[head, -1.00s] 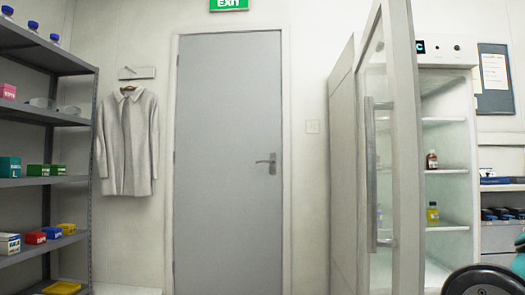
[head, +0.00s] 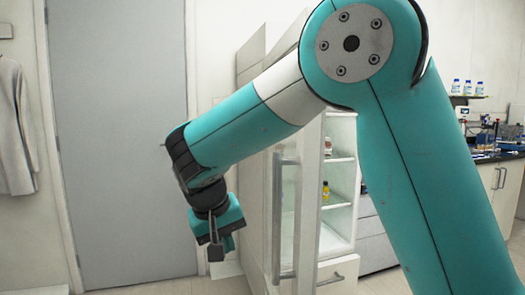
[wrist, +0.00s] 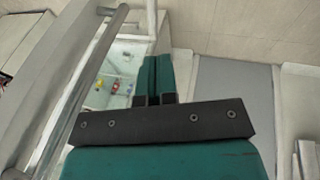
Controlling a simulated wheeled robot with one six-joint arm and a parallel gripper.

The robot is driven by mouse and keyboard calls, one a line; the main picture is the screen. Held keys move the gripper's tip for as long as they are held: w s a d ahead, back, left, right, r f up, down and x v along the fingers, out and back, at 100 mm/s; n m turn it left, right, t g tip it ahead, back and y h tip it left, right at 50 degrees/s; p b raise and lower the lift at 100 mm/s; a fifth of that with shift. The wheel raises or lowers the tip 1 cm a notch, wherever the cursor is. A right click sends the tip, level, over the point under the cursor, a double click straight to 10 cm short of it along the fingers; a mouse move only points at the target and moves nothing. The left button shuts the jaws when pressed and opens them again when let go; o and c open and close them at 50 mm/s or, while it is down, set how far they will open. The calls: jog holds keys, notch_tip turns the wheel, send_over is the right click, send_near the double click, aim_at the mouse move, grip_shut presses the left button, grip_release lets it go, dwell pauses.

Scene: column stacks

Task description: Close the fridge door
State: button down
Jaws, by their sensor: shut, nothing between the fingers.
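The fridge door (head: 308,210) stands open, swung out towards me, with its upright metal bar handle (head: 278,220) on the left side. The fridge's lit inside (head: 338,190) shows to the right of the door, with shelves and small bottles. My gripper (head: 216,250) hangs left of the door and handle, pointing down in the head view, shut and empty. In the wrist view its shut fingers (wrist: 155,80) have the bar handle (wrist: 88,82) to their left, apart from them. My arm hides the fridge's upper part in the head view.
A closed grey room door (head: 125,140) stands at the back left, with a hanging coat (head: 14,125) beside it. A lab bench with bottles (head: 468,88) is at the right. Floor (head: 170,288) shows clear at lower left.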

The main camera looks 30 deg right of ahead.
jog(key=w+d+r+m+g+h+p, duration=0.1)
jog(key=w+r+m+h+p, duration=0.15)
jog(key=r+p, duration=0.4)
jog(key=w+r+m+h+p, duration=0.1)
jog(key=w+r+m+p, duration=0.15)
jog(key=r+p, duration=0.35)
jog(key=s+d+f+m, duration=0.1)
jog(key=s+d+f, duration=0.1)
jog(key=d+f, duration=0.5)
jog(key=shift+s+d+b, duration=0.15)
jog(key=shift+d+b, duration=0.3)
jog(key=shift+d, duration=0.9)
jog(key=shift+s+d, duration=0.1)
